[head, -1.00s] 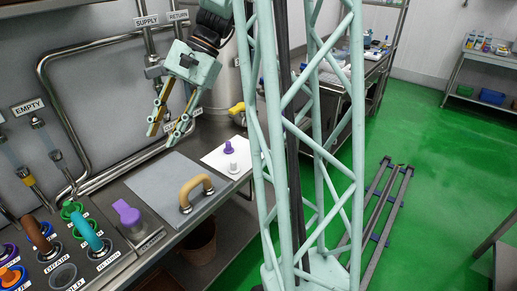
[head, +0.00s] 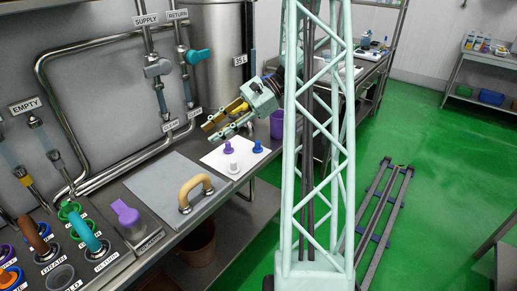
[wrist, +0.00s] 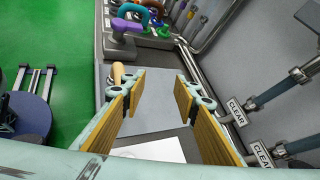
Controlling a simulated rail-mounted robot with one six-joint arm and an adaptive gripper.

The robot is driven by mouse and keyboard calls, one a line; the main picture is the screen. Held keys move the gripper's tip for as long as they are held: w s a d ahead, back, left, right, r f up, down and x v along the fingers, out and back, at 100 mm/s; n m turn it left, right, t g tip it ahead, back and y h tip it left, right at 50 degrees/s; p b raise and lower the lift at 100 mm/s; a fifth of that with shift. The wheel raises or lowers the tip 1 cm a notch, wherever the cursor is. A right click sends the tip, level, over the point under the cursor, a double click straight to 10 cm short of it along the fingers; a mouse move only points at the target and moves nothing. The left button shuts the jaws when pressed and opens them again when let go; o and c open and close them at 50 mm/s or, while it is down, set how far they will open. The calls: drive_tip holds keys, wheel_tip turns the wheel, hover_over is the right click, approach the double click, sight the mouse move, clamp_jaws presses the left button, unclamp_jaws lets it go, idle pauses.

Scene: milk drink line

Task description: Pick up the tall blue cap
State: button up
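The blue cap (head: 257,147) stands upright on a white sheet (head: 212,157), to the right of a purple cap (head: 228,147) and behind a white cap (head: 233,168). My gripper (head: 210,132) is above the back left of the sheet, apart from the caps, its fingers pointing left and down. In the wrist view my gripper (wrist: 160,77) is open with nothing between its yellow-padded fingers. No cap on the sheet shows in the wrist view, only a bit of the white sheet (wrist: 155,148) at the bottom.
A grey mat (head: 160,178) with a tan handle (head: 194,190) lies left of the sheet. Pipes with valves (head: 158,68) run along the wall behind. A purple container (head: 277,124) stands behind the blue cap. My column stands right of the sheet.

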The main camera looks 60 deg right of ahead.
drive_tip(key=s+d+f+m+t, duration=0.2)
drive_tip(key=s+d+f+m, duration=0.15)
drive_tip(key=d, duration=0.35)
drive_tip(key=s+d+f+m+t, duration=0.2)
drive_tip(key=d+f+t, duration=0.1)
drive_tip(key=d+f, duration=0.3)
drive_tip(key=m+t+h+b, duration=0.1)
drive_tip(key=m+t+h, duration=0.4)
drive_tip(key=m, duration=0.1)
approach(257, 141)
drive_tip(key=v, duration=0.4)
drive_tip(key=shift+f+n, duration=0.25)
drive_tip(key=shift+f, duration=0.15)
drive_tip(key=shift+w, duration=0.1)
drive_tip(key=b+x, duration=0.1)
drive_tip(key=x, duration=0.7)
drive_tip(key=shift+a+r+b, duration=0.1)
drive_tip(key=shift+b, duration=0.2)
drive_tip(key=shift+w, duration=0.2)
drive_tip(key=shift+w+a, duration=0.1)
drive_tip(key=shift+w, duration=0.05)
drive_tip(key=shift+r+b+x, duration=0.1)
drive_tip(key=shift+b+x, duration=0.2)
drive_tip(key=shift+x, duration=0.95)
drive_tip(key=shift+r+b+x, duration=0.15)
drive_tip(key=shift+b+x, duration=0.15)
drive_tip(key=shift+x, duration=0.9)
drive_tip(key=shift+c, duration=0.7)
